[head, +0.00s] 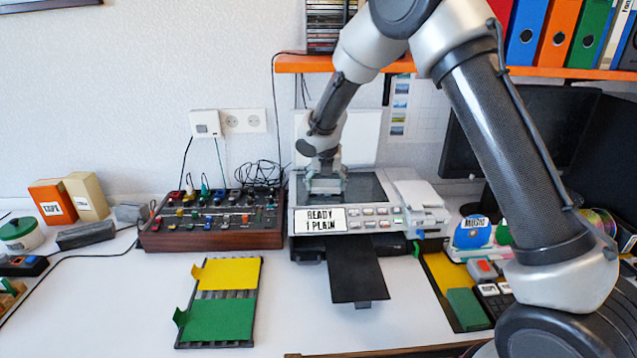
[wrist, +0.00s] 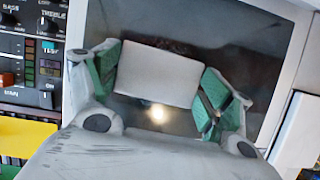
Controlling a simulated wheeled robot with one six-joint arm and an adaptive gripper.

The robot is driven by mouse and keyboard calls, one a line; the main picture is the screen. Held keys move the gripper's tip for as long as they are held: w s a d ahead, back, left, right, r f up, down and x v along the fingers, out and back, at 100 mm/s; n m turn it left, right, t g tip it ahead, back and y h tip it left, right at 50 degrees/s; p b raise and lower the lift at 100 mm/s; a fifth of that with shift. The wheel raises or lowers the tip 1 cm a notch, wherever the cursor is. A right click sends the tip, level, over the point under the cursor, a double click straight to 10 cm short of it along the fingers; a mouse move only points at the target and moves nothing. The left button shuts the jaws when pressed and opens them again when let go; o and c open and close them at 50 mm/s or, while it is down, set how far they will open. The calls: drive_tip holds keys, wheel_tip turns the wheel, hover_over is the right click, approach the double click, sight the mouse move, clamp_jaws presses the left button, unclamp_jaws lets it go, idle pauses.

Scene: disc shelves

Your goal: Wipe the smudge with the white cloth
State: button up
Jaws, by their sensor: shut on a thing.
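The white cloth (wrist: 158,75) shows as a pale folded block between the green-padded fingers in the wrist view. My gripper (wrist: 160,82) is shut on it, one finger at each side. In the head view my gripper (head: 325,184) points down at the dark glass (head: 365,188) of the copier; whether the cloth touches the glass is hard to tell. A faint dark brownish patch, likely the smudge (wrist: 178,46), shows on the glass just beyond the cloth's far edge, partly hidden by it. A bright reflection lies on the glass nearer my gripper.
A mixer (head: 215,220) with knobs and cables stands close left of the copier (head: 420,218). A black tray (head: 355,270) juts from the copier's front. A rack with yellow and green cards (head: 218,318) lies front left. An orange shelf (head: 290,64) and monitor (head: 480,130) are behind.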

sight(313, 184)
drive_tip(key=shift+d+f, duration=0.15)
drive_tip(key=shift+d, duration=2)
drive_tip(key=shift+a, duration=4.15)
drive_tip(key=shift+w+d, duration=0.1)
drive_tip(key=shift+d, duration=4.05)
drive_tip(key=shift+a, duration=4.15)
drive_tip(key=shift+r, duration=0.2)
drive_tip(key=shift+r, duration=2.95)
